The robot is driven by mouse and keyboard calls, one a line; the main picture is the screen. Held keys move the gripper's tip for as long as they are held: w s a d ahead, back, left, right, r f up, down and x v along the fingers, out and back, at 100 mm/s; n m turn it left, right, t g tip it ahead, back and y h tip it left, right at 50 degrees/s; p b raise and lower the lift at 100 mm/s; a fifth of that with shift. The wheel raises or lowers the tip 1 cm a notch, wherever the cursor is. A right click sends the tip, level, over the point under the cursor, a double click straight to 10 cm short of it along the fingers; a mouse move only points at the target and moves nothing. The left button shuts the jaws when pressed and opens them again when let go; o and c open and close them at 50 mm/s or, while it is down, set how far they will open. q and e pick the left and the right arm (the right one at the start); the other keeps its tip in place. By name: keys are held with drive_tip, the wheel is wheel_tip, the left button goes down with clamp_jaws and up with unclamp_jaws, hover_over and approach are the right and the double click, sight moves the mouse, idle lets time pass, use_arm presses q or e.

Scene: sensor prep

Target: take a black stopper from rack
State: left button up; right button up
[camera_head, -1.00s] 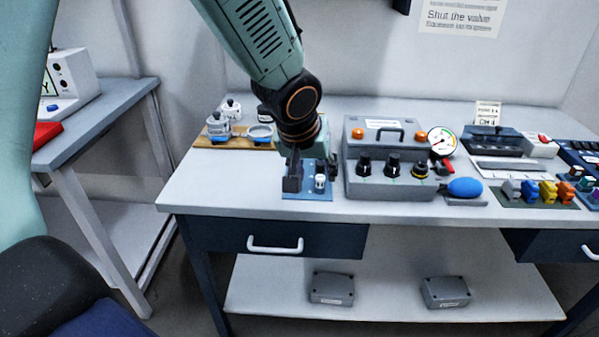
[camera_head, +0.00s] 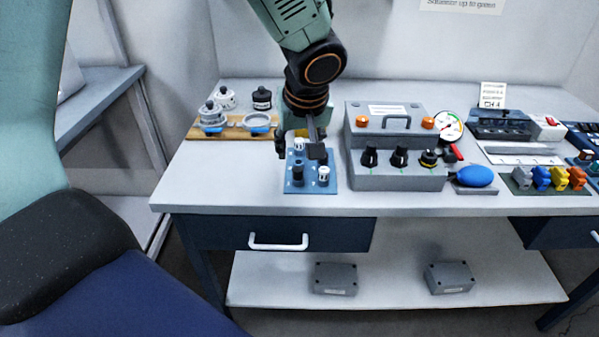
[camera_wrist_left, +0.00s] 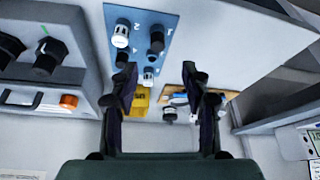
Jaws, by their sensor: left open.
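The blue rack (camera_head: 311,186) stands on the bench near its front edge; it also shows in the left wrist view (camera_wrist_left: 141,18). At its front are a black stopper (camera_head: 298,173) on the left and a white stopper (camera_head: 324,176) on the right. Another white stopper (camera_head: 299,144) stands at the back left. The left wrist view shows the front black stopper (camera_wrist_left: 157,41) and a second small black one (camera_wrist_left: 121,60). My left gripper (camera_head: 300,150) is open and empty over the rack's back part; its fingers (camera_wrist_left: 158,76) show apart in the wrist view. My right gripper is not in view.
A grey control box (camera_head: 395,178) with black knobs stands close right of the rack. A wooden board (camera_head: 232,133) with metal fittings lies behind left. A yellow item (camera_wrist_left: 142,103) is behind the rack. The bench left of the rack is clear.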

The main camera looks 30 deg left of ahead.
sight(298, 170)
use_arm(q)
drive_tip(key=x, duration=0.3)
drive_tip(key=shift+s+a+b, duration=0.15)
drive_tip(key=shift+a+b, duration=0.15)
drive_tip(key=shift+b, duration=0.05)
drive_tip(key=f, duration=0.2)
drive_tip(key=w+d+f+b, duration=0.1)
drive_tip(key=shift+a+f, duration=0.15)
drive_tip(key=shift+f, duration=0.25)
drive_tip(key=shift+w+a+f, duration=0.2)
drive_tip(key=shift+a+f, duration=0.1)
drive_tip(key=shift+a, duration=0.2)
drive_tip(key=shift+d+r, duration=0.1)
drive_tip(key=shift+d, duration=0.2)
drive_tip(key=shift+c, duration=1.8)
drive_tip(key=shift+a, duration=0.25)
drive_tip(key=c, duration=0.4)
drive_tip(key=shift+d, duration=0.15)
drive_tip(key=shift+c, duration=0.5)
